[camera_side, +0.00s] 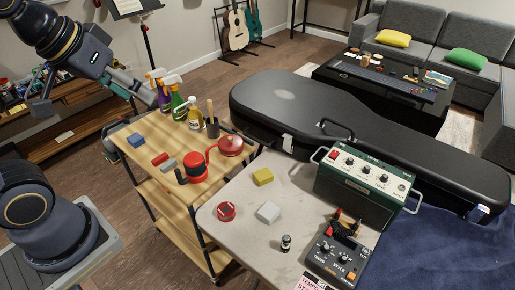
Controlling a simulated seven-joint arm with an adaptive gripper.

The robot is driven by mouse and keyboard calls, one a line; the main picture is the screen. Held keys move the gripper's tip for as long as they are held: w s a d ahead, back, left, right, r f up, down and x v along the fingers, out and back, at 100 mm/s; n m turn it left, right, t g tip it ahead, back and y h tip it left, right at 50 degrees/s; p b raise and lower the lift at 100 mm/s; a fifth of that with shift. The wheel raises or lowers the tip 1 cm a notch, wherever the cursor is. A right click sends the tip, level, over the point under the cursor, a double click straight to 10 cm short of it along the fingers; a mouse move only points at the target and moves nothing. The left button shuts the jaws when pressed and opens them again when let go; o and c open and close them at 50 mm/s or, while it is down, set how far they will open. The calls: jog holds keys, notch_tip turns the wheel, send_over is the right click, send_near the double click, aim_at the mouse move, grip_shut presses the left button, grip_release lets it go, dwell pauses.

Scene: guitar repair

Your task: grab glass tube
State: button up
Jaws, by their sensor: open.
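A small upright cylinder (286,243), dark with a pale band, stands on the light work table (245,250) near its front. It looks like the glass tube, but it is too small to be sure.
Right of the cylinder are a black pedal (334,254) and a green amplifier (362,190). A white block (268,212), yellow block (263,176) and red round item (227,211) lie left. Behind is a black guitar case (290,100). Spray bottles (178,105) stand on the cart (150,170).

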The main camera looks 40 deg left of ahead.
jog(key=w+d+n+g, duration=0.1)
jog(key=w+d, duration=0.4)
jog(key=w, duration=0.4)
jog(key=m+g, duration=0.3)
jog(key=g, duration=0.3)
send_over(287, 236)
notch_tip(287, 236, down, 24)
jog(key=f, duration=1)
jog(key=shift+s+a+f, duration=0.15)
jog(key=shift+s+a, duration=0.05)
jog(key=shift+a, duration=0.1)
jog(key=shift+w+d+f, duration=0.15)
jog(key=shift+d+f, duration=0.05)
jog(key=shift+f, duration=1.35)
jog(key=shift+w+d+f, duration=0.1)
jog(key=shift+d+f, duration=0.05)
jog(key=shift+f, duration=1.35)
jog(key=shift+c, duration=0.4)
jog(key=c, duration=0.9)
